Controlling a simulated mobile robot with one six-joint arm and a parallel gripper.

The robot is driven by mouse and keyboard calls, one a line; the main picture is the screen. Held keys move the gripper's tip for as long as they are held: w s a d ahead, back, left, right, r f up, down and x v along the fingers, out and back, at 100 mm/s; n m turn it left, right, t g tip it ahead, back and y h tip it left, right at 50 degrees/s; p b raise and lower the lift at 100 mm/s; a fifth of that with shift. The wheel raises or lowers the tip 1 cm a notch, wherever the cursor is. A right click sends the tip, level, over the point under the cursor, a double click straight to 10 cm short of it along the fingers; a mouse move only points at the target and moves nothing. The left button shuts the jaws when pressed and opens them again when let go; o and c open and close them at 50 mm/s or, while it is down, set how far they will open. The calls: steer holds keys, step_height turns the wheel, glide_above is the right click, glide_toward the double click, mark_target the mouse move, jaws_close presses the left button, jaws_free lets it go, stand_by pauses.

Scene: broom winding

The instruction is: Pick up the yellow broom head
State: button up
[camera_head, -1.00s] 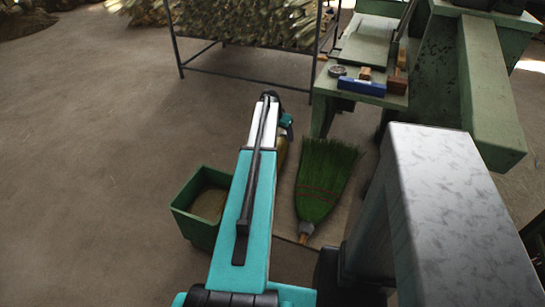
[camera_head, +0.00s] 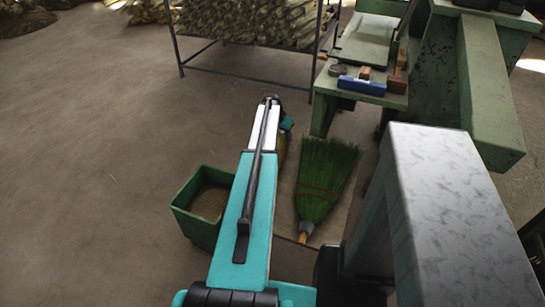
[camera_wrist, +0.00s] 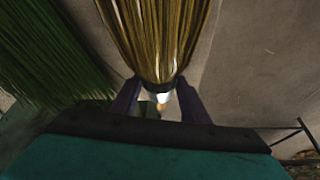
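The yellow broom head (camera_wrist: 155,35) fills the upper middle of the wrist view, its straw narrowing down to a pale neck with an orange tip. My gripper (camera_wrist: 159,88) has its two dark fingers on either side of this neck, spread apart; whether they touch it is hard to see. In the head view my arm hides most of the yellow broom head (camera_head: 282,150); only a sliver shows right of the arm, and my fingers are hidden there.
A green broom head (camera_head: 323,180) lies close to the right; its bristles also show at left in the wrist view (camera_wrist: 50,55). A green bin (camera_head: 203,205) stands left of my arm. A green bench (camera_head: 330,85) and a straw rack (camera_head: 245,72) stand behind. Floor at left is clear.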

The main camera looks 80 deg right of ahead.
steer(key=c, duration=0.7)
steer(key=shift+r, duration=0.1)
steer(key=shift+r, duration=0.75)
steer(key=shift+r+b, duration=0.45)
steer(key=shift+r, duration=0.45)
steer(key=s+a, duration=0.3)
steer(key=a, duration=0.1)
steer(key=s+a+r+b, duration=0.1)
steer(key=s+a, duration=0.2)
steer(key=a, duration=0.1)
steer(key=s+a+b, duration=0.1)
steer(key=s+a, duration=0.3)
steer(key=shift+a+r, duration=0.3)
